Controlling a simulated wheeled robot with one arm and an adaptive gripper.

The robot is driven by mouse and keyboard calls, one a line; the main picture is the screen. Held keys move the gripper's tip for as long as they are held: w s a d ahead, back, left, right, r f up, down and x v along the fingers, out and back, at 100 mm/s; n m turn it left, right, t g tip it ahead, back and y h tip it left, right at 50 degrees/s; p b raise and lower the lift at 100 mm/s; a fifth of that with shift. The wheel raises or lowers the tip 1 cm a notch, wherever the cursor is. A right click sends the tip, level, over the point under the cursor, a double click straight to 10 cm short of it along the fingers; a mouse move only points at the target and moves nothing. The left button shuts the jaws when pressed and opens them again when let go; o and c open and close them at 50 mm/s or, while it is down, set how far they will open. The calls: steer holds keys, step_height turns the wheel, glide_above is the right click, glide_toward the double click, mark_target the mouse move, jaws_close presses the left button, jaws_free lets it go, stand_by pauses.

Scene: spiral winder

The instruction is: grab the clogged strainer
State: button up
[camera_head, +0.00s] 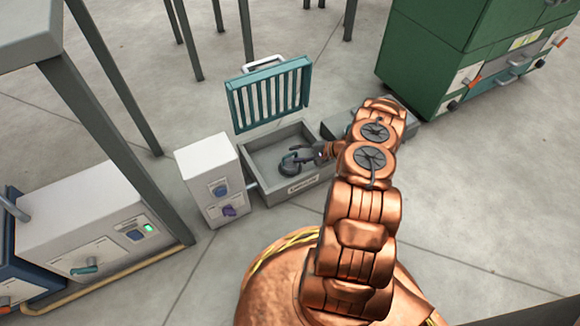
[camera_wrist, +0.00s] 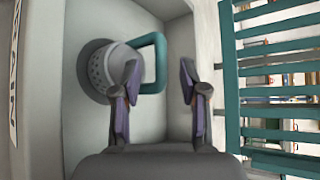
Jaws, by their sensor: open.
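The strainer is a round grey perforated cup with a teal loop handle. It sits inside an open grey box (camera_head: 285,193), and in the head view the strainer (camera_head: 289,164) lies just left of my gripper (camera_head: 318,153). In the wrist view the strainer cup (camera_wrist: 99,70) is left of my fingers, partly behind the left one. Its teal handle (camera_wrist: 162,62) shows between the two fingers of my gripper (camera_wrist: 158,80). My gripper is open, with a gap on the right side of the handle. I cannot tell how deep the handle sits between the fingers.
The box's teal slatted lid (camera_head: 270,95) stands raised at its back edge. A white cabinet with knobs (camera_head: 210,180) stands close on the left. A grey unit (camera_head: 343,122) adjoins on the right, partly behind my arm. A green cabinet (camera_head: 440,60) is farther right.

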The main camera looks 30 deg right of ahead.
steer(key=shift+b+x, duration=0.4)
steer(key=shift+x, duration=1.05)
steer(key=shift+r, duration=0.15)
jaws_close()
